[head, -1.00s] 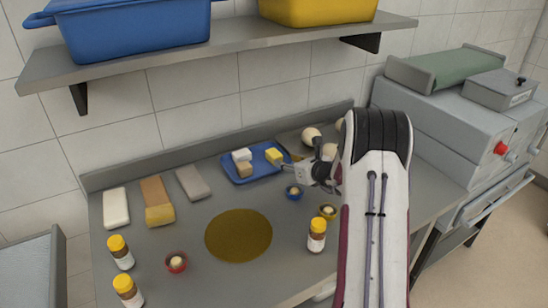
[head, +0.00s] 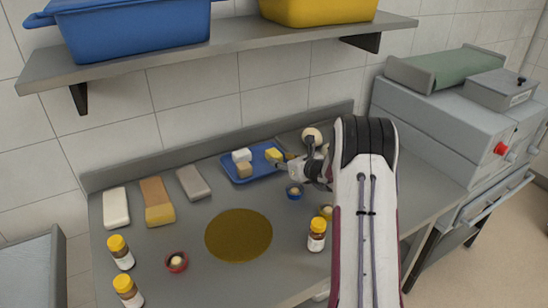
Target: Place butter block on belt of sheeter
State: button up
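The yellow butter block (head: 273,154) lies in the blue tray (head: 232,177) at the back of the steel bench, in the head view. A white block (head: 241,155) and a tan block (head: 244,170) lie beside it. My gripper (head: 283,161) is at the right end of the tray, with its fingertips close to the butter block. I cannot tell whether they touch it or how far apart they are. The sheeter's green belt (head: 455,70) lies on top of the grey machine at the upper right, and its visible part is empty.
A shelf (head: 235,36) with a blue bin (head: 135,35) and a yellow bin (head: 318,10) hangs above the bench. Yellow-capped jars (head: 317,235), small bowls (head: 176,262) and a round brown mat (head: 238,236) occupy the bench. My arm hides part of its right side.

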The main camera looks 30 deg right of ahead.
aim_at(279, 157)
jog(key=shift+x, duration=1.95)
jog(key=c, duration=1)
jog(key=shift+r, duration=0.2)
jog(key=shift+r, duration=4.85)
